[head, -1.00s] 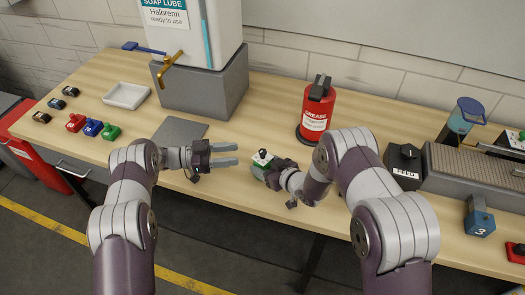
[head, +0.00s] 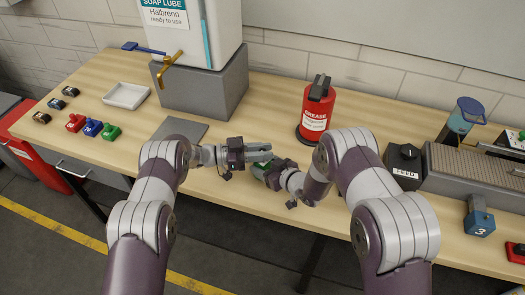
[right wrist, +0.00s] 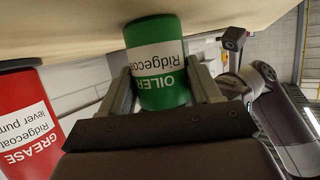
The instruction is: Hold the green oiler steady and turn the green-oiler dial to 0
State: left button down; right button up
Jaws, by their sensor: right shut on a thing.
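The green oiler (head: 272,176), with a white label band, is near the front of the table, below and left of the red grease can. My right gripper (right wrist: 163,85) is shut on the oiler's body; in the right wrist view the oiler (right wrist: 158,60) sits between both fingers with its label upside down. My left gripper (head: 260,152) has its fingers over the oiler's top in the head view. The dial is hidden behind these fingers. I cannot tell whether they are closed on it.
The red grease can (head: 315,110) stands close behind the oiler. A FEED box (head: 404,165) and a ribbed machine bed (head: 475,165) are at the right. A grey block (head: 205,88) carries the soap lube tank at the back. A grey plate (head: 180,132) lies left of my left gripper.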

pick_arm(q)
jog(key=shift+n+t, duration=0.4)
jog(key=shift+t, duration=0.3)
jog(key=n+t+y, duration=0.2)
jog(key=n+t, duration=0.1)
jog(key=t, duration=0.2)
jog(key=shift+n+t+y, duration=1.2)
jog(key=shift+n+t, duration=0.4)
jog(key=shift+t, duration=0.2)
jog(key=c, duration=1)
grip_release()
jog(key=shift+o, duration=0.2)
jog(key=v, duration=1.2)
jog(key=shift+s, duration=0.15)
